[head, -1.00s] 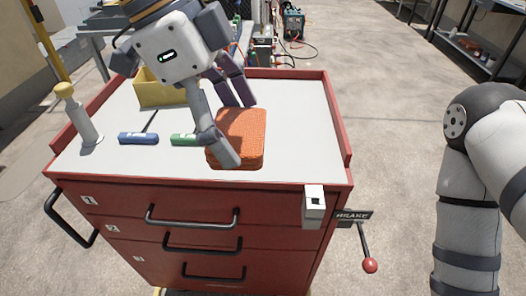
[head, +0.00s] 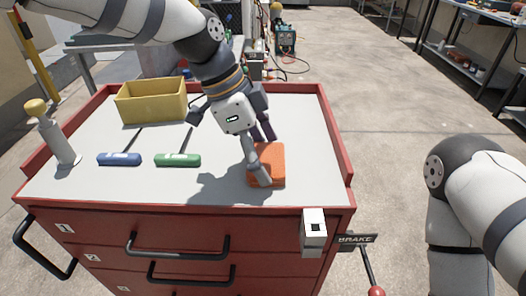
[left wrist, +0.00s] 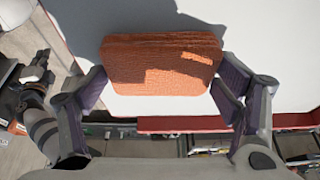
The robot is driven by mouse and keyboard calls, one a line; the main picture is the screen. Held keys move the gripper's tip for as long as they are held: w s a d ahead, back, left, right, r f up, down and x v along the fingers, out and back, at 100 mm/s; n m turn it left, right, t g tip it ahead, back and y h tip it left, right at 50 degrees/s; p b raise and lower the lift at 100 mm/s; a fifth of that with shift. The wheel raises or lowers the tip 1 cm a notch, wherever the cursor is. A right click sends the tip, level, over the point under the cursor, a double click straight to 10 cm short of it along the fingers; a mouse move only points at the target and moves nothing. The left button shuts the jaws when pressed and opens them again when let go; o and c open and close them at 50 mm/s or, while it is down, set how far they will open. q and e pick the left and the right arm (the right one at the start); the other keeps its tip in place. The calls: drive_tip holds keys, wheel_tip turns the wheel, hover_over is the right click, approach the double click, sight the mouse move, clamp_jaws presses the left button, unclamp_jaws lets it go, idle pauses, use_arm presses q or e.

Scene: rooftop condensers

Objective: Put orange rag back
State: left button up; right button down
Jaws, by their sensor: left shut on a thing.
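The orange rag (head: 275,160) is a thick folded block at the right part of the red tool cart's grey top (head: 310,140). My left gripper (head: 264,160) reaches down from above, shut on the rag. In the left wrist view, the rag (left wrist: 160,70) sits between the two fingers, one on each short side. I cannot tell whether the rag touches the cart top or is just above it. My right gripper is out of view; only right arm links show at the right edge.
On the cart top are a yellow bin (head: 152,103), a blue-handled tool (head: 119,159), a green-handled tool (head: 178,160) and a yellow-capped bottle (head: 56,138). A red rim (head: 336,140) edges the right side. A brake lever (head: 372,268) sticks out at the cart's right.

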use_arm(q)
drive_tip(key=shift+r, duration=0.1)
drive_tip(key=o, duration=1)
drive_tip(key=shift+o, duration=0.2)
drive_tip(key=v, duration=1.2)
